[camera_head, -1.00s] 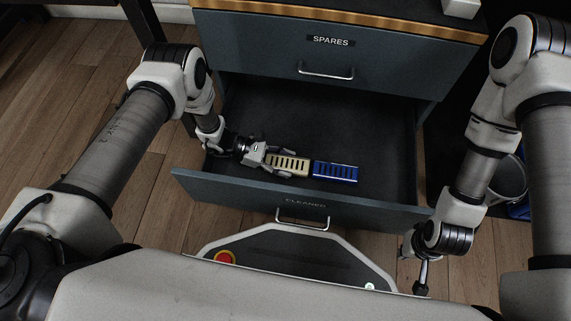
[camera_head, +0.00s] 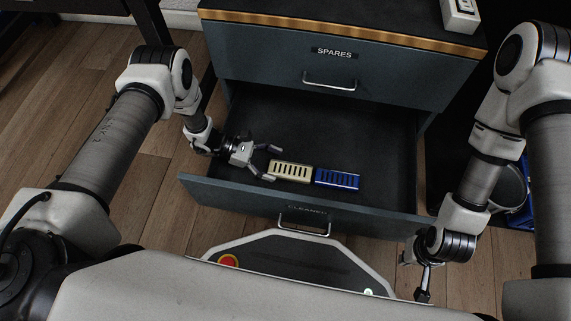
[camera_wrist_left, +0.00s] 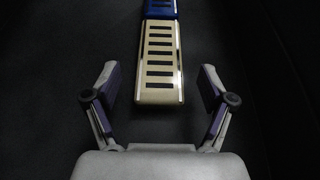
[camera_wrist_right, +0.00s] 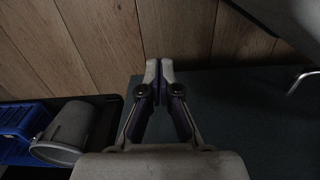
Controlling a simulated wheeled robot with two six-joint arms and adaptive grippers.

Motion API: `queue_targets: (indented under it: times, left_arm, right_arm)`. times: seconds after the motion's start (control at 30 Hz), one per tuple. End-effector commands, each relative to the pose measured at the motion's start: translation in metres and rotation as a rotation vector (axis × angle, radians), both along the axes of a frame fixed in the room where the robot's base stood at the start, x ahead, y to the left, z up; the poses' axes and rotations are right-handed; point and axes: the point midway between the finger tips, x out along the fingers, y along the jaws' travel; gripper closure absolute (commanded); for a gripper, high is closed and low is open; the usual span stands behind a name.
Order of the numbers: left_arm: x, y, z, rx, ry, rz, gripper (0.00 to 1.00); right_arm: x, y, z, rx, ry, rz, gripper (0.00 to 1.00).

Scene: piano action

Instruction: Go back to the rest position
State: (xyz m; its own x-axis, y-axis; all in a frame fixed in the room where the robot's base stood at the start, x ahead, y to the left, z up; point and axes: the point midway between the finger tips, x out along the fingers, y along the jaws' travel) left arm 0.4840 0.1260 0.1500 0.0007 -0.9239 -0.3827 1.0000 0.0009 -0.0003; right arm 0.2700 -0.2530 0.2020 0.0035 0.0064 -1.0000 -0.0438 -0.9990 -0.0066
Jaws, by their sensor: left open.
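My left gripper (camera_head: 270,162) is open and empty in the open CLEANED drawer (camera_head: 392,190). Its fingers stand apart just left of a cream slotted block (camera_head: 291,172). In the left wrist view the cream block (camera_wrist_left: 160,62) lies ahead, between and beyond the fingertips (camera_wrist_left: 158,80), not gripped. A blue slotted block (camera_head: 337,179) lies end to end with the cream one at its right; its near end shows in the left wrist view (camera_wrist_left: 160,9). My right gripper (camera_wrist_right: 159,64) has its fingertips together with nothing between them. In the head view it hangs right of the drawer front (camera_head: 423,291).
The SPARES drawer (camera_head: 300,65) above is shut. A grey bucket (camera_wrist_right: 68,132) and a blue crate (camera_wrist_right: 20,125) stand at the right, beyond my right arm. The drawer floor behind the blocks is clear. Wooden floor (camera_head: 60,75) is bare at the left.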

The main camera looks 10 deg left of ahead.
Motion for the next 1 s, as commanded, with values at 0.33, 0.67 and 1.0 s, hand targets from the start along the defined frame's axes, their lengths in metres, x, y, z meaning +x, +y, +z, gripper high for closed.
queue_targets:
  times: [0.33,0.67,1.0]
  left_arm:
    - [0.000,0.024,0.010,-0.001,0.000,-0.002,0.17]
    - [0.000,0.025,0.015,0.000,0.000,-0.001,0.17]
    - [0.000,0.055,0.063,0.000,-0.001,-0.001,0.17]
  right_arm:
    - [-0.001,0.000,0.009,0.000,0.003,0.002,1.00]
    - [-0.001,0.001,0.014,0.001,0.003,0.002,1.00]
    - [-0.001,0.032,0.062,0.001,0.002,0.003,1.00]
